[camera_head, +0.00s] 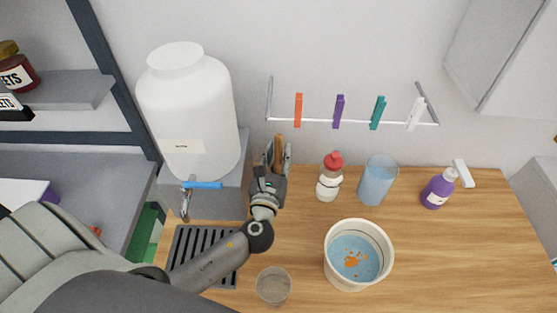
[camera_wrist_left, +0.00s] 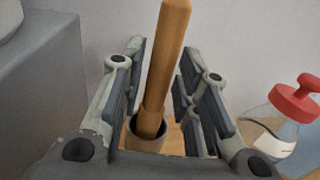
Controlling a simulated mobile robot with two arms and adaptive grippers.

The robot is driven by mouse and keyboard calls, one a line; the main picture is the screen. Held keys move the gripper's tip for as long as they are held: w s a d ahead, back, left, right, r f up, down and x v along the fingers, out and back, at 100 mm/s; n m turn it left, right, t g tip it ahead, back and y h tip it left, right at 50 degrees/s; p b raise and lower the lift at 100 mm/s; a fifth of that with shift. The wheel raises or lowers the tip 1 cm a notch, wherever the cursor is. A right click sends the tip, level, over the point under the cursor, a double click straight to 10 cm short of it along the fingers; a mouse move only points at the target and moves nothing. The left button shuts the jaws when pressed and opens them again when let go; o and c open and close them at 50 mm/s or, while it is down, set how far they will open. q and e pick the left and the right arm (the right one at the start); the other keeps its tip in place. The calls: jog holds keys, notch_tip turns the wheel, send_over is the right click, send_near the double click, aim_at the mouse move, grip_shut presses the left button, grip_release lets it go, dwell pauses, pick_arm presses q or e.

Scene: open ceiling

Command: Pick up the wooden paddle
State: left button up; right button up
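The wooden paddle (camera_head: 279,143) shows as a brown stick at the back of the counter, beside the white container's stand. In the left wrist view the wooden paddle (camera_wrist_left: 167,55) rises, slightly tilted, from a small brownish cup (camera_wrist_left: 146,141). Its lower end is hidden in the cup. My left gripper (camera_head: 276,155) is around the paddle. In the left wrist view my left gripper (camera_wrist_left: 161,60) is open, one finger on each side of the paddle, with gaps visible on both sides. My right gripper is not in view.
A red-capped bottle (camera_head: 328,183) stands just right of the gripper. A blue cup (camera_head: 376,181), purple bottle (camera_head: 438,189), bucket (camera_head: 335,266) and clear cup (camera_head: 273,286) stand further off. A peg rail (camera_head: 358,122) is behind. The right counter (camera_head: 470,260) is clear.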

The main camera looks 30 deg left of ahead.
pick_arm(q)
grip_shut()
